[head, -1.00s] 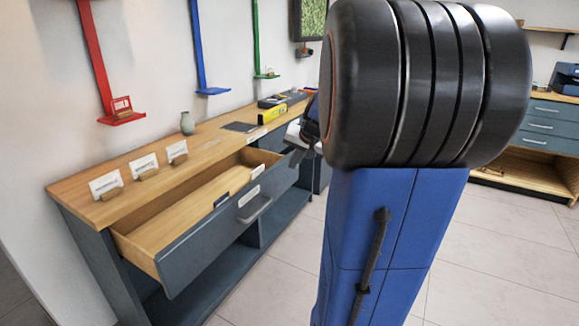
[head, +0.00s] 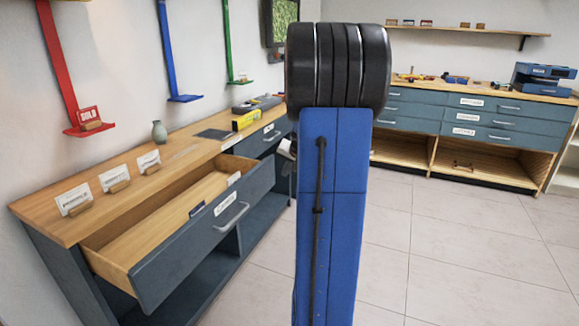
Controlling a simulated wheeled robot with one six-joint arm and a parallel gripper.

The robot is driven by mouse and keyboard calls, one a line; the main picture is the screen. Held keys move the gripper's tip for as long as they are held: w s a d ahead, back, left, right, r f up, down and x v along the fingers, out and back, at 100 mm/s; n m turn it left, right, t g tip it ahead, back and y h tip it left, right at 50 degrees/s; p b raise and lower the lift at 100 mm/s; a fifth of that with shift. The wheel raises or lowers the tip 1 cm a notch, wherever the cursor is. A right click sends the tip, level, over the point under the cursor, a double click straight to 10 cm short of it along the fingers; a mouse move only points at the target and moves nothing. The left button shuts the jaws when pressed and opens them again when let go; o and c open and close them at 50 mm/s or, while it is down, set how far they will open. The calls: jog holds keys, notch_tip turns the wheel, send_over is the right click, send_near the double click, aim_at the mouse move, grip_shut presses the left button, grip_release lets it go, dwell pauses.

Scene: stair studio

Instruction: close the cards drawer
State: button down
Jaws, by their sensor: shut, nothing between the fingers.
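A wide grey-blue drawer (head: 205,240) stands pulled out of the wooden-topped bench on the left. Its front has a white label (head: 222,203), too small to read, and a silver bar handle (head: 231,217). Its pale wooden inside shows and looks mostly empty, with a small dark-edged card or tag near the front edge. I cannot confirm from the label that this is the cards drawer. My blue and black arm stands upright in the middle of the view, right of the drawer. My gripper is hidden behind the arm; only a small white part shows at the arm's left edge.
The bench top (head: 185,163) holds several small card stands, a grey vase (head: 159,131) and a yellow box (head: 245,120). Another drawer (head: 268,138) beside the open one is shut. A second drawer bench (head: 465,125) stands at the back right. The tiled floor (head: 430,240) on the right is clear.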

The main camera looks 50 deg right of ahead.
jog(key=shift+w+a+f, duration=0.15)
jog(key=shift+w+f, duration=0.05)
jog(key=shift+w, duration=0.6)
jog(key=shift+w+a+f, duration=0.15)
jog(key=shift+w+f, duration=0.05)
jog(key=shift+w, duration=0.55)
jog(key=shift+w+a+f, duration=0.15)
jog(key=shift+w+f, duration=0.05)
jog(key=shift+w, duration=0.6)
send_near(229, 166)
jog(key=f, duration=0.1)
jog(key=w+f, duration=0.1)
jog(key=d+f, duration=0.1)
jog(key=f, duration=0.1)
jog(key=shift+w, duration=0.25)
jog(key=shift+w+r, duration=0.2)
jog(key=shift+w, duration=0.15)
jog(key=shift+w+a+r, duration=0.1)
